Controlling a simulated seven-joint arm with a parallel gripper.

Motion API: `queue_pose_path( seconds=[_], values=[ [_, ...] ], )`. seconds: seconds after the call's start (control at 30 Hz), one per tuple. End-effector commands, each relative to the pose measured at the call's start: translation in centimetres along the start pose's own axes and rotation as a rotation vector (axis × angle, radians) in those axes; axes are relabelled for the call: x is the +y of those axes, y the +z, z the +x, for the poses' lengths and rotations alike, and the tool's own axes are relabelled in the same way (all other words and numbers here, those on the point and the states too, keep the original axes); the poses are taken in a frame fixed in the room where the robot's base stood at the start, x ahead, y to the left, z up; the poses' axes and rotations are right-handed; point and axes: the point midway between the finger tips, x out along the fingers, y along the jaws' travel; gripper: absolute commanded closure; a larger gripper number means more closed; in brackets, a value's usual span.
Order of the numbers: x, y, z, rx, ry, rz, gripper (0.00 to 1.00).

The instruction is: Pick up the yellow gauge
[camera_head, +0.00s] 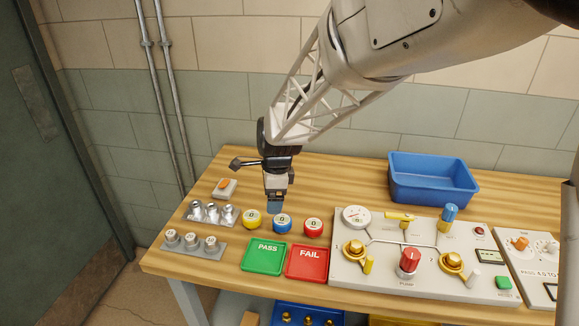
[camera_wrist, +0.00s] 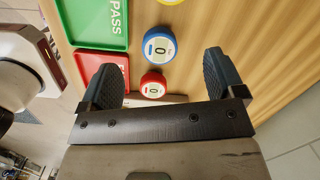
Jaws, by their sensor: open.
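The yellow gauge (camera_head: 251,219) sits upright on the wooden table, leftmost in a row with the blue gauge (camera_head: 282,224) and the red gauge (camera_head: 313,227). My gripper (camera_head: 275,206) is open and empty above the table, just behind the yellow and blue gauges in the head view. In the wrist view, my gripper (camera_wrist: 160,80) has its two fingers spread wide. The red gauge (camera_wrist: 153,86) shows between them, and the blue gauge (camera_wrist: 159,47) lies beyond. Only the edge of the yellow gauge (camera_wrist: 171,2) shows at the top, the rest being cut off.
A green PASS tray (camera_head: 264,257) and a red FAIL tray (camera_head: 307,263) lie in front of the gauges. A valve panel (camera_head: 380,267) stands to the right, with a blue bin (camera_head: 432,181) behind it. Metal fittings on grey racks (camera_head: 207,222) stand at left.

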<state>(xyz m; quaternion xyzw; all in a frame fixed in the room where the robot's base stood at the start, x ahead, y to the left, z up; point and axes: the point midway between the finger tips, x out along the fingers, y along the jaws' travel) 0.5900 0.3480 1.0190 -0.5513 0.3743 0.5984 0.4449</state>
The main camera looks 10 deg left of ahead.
Motion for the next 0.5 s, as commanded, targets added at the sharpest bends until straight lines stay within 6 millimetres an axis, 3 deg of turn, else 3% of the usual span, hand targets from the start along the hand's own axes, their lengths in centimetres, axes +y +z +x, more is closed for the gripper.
queue_pose_path(
  seconds=[0.2,0.5],
  values=[
    [-1.9,3.5,3.2,-0.004,0.022,0.107,0.12],
    [-2.3,4.4,4.1,-0.006,0.027,0.139,0.12]
  ],
)
